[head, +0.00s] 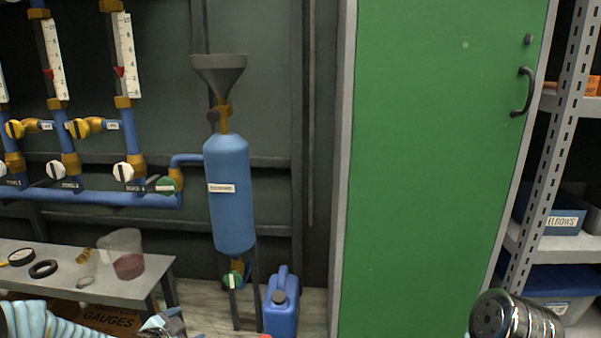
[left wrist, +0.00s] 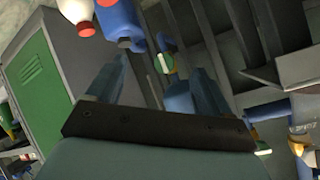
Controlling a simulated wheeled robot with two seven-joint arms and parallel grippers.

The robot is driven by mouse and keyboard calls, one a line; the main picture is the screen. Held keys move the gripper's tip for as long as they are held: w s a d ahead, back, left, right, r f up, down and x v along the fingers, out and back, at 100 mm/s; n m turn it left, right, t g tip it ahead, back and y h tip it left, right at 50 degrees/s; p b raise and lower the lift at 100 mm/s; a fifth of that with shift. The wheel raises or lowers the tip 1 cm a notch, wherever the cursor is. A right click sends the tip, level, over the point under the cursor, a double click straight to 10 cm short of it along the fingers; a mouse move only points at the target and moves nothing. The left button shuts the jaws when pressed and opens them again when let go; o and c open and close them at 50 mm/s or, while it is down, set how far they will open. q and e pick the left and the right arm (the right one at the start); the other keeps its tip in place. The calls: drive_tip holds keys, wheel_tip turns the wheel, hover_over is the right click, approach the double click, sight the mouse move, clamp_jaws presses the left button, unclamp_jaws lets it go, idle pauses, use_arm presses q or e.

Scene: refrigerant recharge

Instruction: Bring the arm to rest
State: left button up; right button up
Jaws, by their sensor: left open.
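My left gripper (head: 165,323) shows at the bottom edge of the head view, left of centre, partly cut off by the frame. It is in front of the bench's right end and left of the blue jug. In the left wrist view its two fingers (left wrist: 158,82) stand apart with nothing between them that I can see it gripping. My left arm comes in from the lower left with a light blue ribbed sleeve. A shiny metal part at the lower right of the head view looks like my right arm; its gripper is not visible.
A blue cylinder (head: 229,195) with a funnel (head: 219,70) hangs on the pipework. A blue jug (head: 282,303) stands on the floor below. A bench (head: 50,262) holds a clear cup (head: 122,254) and rings. A green door (head: 430,160) and a shelf (head: 560,246) are on the right.

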use_arm(q)
drive_tip(key=s+d+f+n+g+h, duration=0.1)
drive_tip(key=s+d+f+n+g, duration=0.5)
drive_tip(key=s+f, duration=0.6)
drive_tip(key=s+d+f+n+g+h, duration=0.1)
drive_tip(key=s+d+f+n+g, duration=0.3)
drive_tip(key=s+d+f, duration=0.7)
wheel_tip(320, 180, up, 15)
drive_tip(key=s+a+n+p, duration=0.1)
drive_tip(key=p, duration=1.6)
drive_tip(key=shift+s+f+g+p, duration=0.2)
drive_tip(key=shift+s+g+p, duration=0.15)
drive_tip(key=shift+g, duration=0.05)
